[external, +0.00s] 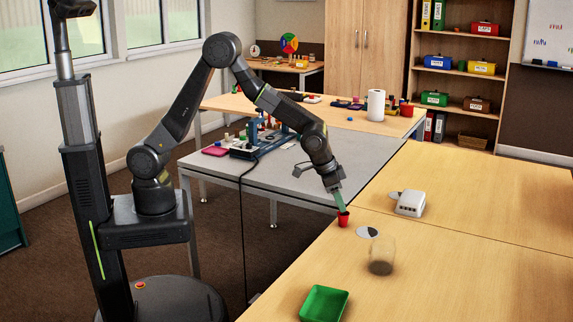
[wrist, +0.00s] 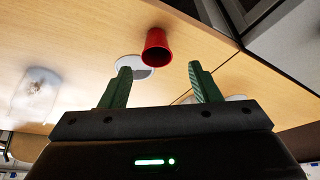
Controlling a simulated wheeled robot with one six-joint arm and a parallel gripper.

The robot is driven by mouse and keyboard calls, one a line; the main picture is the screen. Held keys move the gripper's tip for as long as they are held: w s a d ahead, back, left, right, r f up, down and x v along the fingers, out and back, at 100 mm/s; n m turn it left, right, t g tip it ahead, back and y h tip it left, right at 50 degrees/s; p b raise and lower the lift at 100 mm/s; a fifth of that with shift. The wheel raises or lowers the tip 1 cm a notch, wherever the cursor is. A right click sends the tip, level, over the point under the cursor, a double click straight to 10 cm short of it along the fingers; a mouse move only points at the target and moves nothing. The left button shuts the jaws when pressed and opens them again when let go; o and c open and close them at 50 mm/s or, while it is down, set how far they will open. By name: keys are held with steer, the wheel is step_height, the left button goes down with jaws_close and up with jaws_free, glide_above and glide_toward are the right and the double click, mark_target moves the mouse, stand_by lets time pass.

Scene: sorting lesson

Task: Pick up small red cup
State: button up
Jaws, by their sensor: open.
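A small red cup (external: 343,218) stands on the wooden table near its left edge. In the wrist view the red cup (wrist: 157,47) shows beyond the fingertips, between the two green fingers as seen from the camera. My gripper (external: 338,200) is open and points down at the cup from above and slightly left. It also shows in the wrist view (wrist: 160,80) with its fingers spread and nothing held between them. Whether a fingertip touches the cup cannot be told.
A white disc (external: 367,232) lies on the table (external: 470,270) close to the cup.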

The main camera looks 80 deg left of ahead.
mark_target(344, 214)
steer(key=shift+x, duration=2.85)
steer(key=shift+s+d, duration=0.15)
steer(key=shift+c, duration=0.4)
steer(key=c, duration=1)
